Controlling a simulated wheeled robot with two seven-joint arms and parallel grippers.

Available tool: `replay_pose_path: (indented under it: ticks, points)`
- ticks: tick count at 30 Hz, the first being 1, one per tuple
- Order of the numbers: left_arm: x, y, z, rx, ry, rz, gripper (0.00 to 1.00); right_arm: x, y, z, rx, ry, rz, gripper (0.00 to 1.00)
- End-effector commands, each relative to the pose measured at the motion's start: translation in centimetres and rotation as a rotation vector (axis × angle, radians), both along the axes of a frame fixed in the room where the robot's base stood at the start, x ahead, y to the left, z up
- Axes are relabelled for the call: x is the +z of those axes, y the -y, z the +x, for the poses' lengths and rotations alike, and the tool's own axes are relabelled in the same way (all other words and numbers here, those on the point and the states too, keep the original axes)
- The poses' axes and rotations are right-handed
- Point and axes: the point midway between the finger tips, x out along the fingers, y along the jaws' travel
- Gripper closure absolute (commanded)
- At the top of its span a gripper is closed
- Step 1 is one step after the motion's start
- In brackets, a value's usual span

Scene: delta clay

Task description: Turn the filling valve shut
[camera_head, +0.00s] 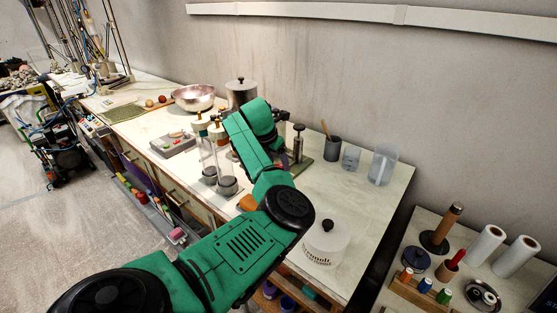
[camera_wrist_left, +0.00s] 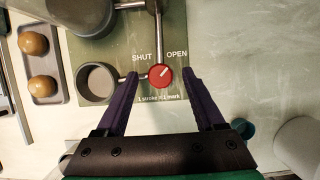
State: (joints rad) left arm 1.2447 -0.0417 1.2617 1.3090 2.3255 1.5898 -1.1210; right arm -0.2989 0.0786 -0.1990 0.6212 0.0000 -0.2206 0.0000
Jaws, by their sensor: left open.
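The filling valve's red round knob (camera_wrist_left: 161,77) sits on a green plate (camera_wrist_left: 172,42) in the left wrist view. The plate is marked SHUT to the left and OPEN to the right. A pale line on the knob slants to the upper right, towards OPEN. My left gripper (camera_wrist_left: 161,80) is open, its purple fingers on either side of the knob with gaps. Whether they reach down to knob height I cannot tell. In the head view my green left arm hides the knob and most of the gripper. My right gripper is out of view.
Left of the knob is a grey cup (camera_wrist_left: 97,81), and beyond it a tray (camera_wrist_left: 41,66) with two brown balls. In the head view, glass cylinders (camera_head: 209,160) stand left of my arm. A white lidded jar (camera_head: 326,243) stands near the table's front edge.

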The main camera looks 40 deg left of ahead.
Motion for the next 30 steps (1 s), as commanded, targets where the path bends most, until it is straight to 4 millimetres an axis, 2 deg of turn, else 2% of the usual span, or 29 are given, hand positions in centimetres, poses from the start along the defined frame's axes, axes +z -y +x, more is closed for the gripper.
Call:
replay_pose_path:
  ticks: [4,10,11,15,16,23,30]
  points:
    - [-1.0,0.0,0.4,0.001,0.001,0.0,0.29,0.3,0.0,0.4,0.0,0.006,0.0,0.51]
    - [-1.1,0.0,0.4,0.001,0.002,0.0,0.29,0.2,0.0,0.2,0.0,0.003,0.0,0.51]
    - [-1.1,0.0,0.4,0.001,0.002,0.0,0.37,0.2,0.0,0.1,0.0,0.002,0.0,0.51]
    - [-1.0,0.0,0.4,0.001,0.001,0.0,0.91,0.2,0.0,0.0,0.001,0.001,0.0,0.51]
    - [-1.0,0.0,0.4,0.001,0.001,0.0,1.0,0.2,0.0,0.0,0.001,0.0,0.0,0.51]
    - [-1.1,0.0,0.4,0.008,0.002,0.001,1.0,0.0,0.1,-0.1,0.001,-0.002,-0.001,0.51]
    - [-1.4,0.0,0.4,0.077,0.002,0.002,1.0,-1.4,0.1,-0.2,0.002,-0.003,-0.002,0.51]
